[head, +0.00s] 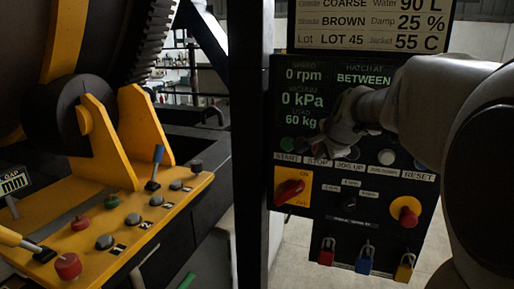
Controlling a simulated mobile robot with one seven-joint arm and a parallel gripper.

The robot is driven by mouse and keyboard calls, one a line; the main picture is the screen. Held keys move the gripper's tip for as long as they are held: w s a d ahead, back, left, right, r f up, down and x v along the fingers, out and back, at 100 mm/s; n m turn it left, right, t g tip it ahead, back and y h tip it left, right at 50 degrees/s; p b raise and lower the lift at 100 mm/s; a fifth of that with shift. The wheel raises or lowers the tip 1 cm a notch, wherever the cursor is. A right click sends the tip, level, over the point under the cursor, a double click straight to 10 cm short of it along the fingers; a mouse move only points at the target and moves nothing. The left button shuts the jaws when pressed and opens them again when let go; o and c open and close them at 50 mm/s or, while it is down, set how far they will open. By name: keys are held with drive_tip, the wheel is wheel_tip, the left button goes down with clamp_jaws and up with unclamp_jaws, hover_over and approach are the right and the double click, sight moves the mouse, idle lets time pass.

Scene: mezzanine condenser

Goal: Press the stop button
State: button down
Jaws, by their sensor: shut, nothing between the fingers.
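The control panel (330,205) hangs at the right, with a row of push buttons above white labels. The STOP label (317,161) is in the left part of this row, beside the START label (287,157). The stop button above its label is mostly hidden behind my gripper (321,146). My gripper is shut and empty, its tip in front of the panel at that spot. I cannot tell whether it touches the button. The green start button (287,144) shows just to the left.
A red rotary switch (289,192) on a yellow plate and a red emergency knob (407,215) sit lower on the panel. Several padlocks hang below, one blue (365,259). A dark post (251,150) stands left of the panel. A yellow console (120,225) with buttons and levers is farther left.

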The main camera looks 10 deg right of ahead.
drive_tip(key=shift+s, duration=0.1)
drive_tip(key=s+a, duration=0.1)
drive_tip(key=s, duration=0.1)
drive_tip(key=s+a+p, duration=0.1)
drive_tip(key=s+a, duration=0.1)
idle(0.6)
idle(0.4)
drive_tip(key=s+a+f+n+g, duration=0.1)
drive_tip(key=s+a+f+n, duration=0.2)
drive_tip(key=s+n, duration=0.3)
drive_tip(key=s+a+f+n+g+y, duration=0.1)
drive_tip(key=s+a+f+n, duration=0.2)
drive_tip(key=s+a+n, duration=0.3)
drive_tip(key=s+a+f+n+g, duration=0.2)
drive_tip(key=s+a+f+n, duration=0.1)
drive_tip(key=s, duration=0.8)
drive_tip(key=a+n, duration=0.1)
drive_tip(key=n, duration=0.1)
drive_tip(key=shift+a+n+y+b, duration=0.3)
drive_tip(key=shift+n+y, duration=0.1)
